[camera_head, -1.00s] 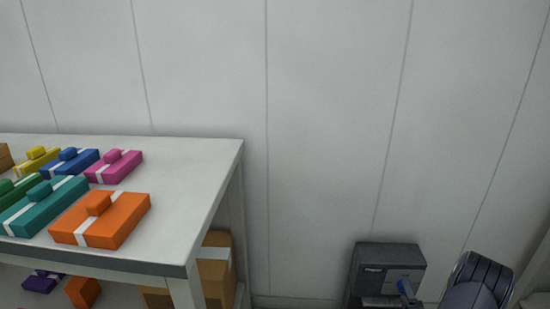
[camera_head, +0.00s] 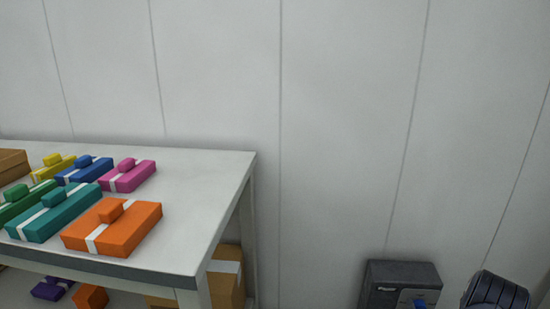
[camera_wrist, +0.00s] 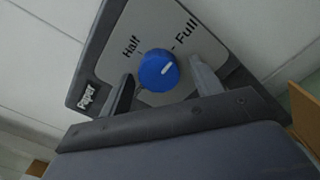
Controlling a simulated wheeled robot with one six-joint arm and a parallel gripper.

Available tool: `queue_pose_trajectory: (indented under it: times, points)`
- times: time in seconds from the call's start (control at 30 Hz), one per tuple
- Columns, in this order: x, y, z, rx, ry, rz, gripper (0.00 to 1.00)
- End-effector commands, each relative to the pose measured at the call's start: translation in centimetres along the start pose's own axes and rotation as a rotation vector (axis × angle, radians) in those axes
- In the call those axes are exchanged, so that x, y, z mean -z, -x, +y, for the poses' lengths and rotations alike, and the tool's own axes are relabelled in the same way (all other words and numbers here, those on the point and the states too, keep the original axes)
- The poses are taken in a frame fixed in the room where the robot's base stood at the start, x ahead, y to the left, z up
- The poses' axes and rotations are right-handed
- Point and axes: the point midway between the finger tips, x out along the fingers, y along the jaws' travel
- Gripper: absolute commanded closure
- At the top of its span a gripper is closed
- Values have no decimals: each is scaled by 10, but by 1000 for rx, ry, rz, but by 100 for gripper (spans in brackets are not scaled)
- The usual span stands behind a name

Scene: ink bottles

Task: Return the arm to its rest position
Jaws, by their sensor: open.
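A dark grey machine (camera_head: 402,272) with a light panel sits at the bottom right in the head view, cut by the lower edge. In the wrist view the machine (camera_wrist: 90,75) carries the label "Paper" and the words "Half" and "Full". Its round blue knob (camera_wrist: 155,72) has a white mark pointing toward "Full". My gripper (camera_wrist: 161,76) is open, with one finger at each side of the knob in the picture and gaps between. I cannot tell its depth from the panel. Part of my arm (camera_head: 497,290) shows at the lower right in the head view.
A white table (camera_head: 205,175) at the left holds several coloured boxes, including an orange box (camera_head: 118,232) and a pink box (camera_head: 128,176). A cardboard box (camera_head: 228,285) stands beneath it. A pale panelled wall (camera_head: 340,120) is behind. Floor beside the machine is mostly out of view.

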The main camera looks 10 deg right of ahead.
Motion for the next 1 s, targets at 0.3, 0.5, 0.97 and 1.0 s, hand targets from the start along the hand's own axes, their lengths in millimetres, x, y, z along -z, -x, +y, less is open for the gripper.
queue_pose_trajectory:
  times: [0.3, 0.5, 0.97, 1.0]
  points:
    - [0, 0, -1, 0, 259, 0, 39]
    - [-1, 0, -2, 0, 423, 0, 39]
    - [-2, 0, -2, 0, 795, -1, 39]
    - [-2, 0, -2, 0, 826, 0, 39]
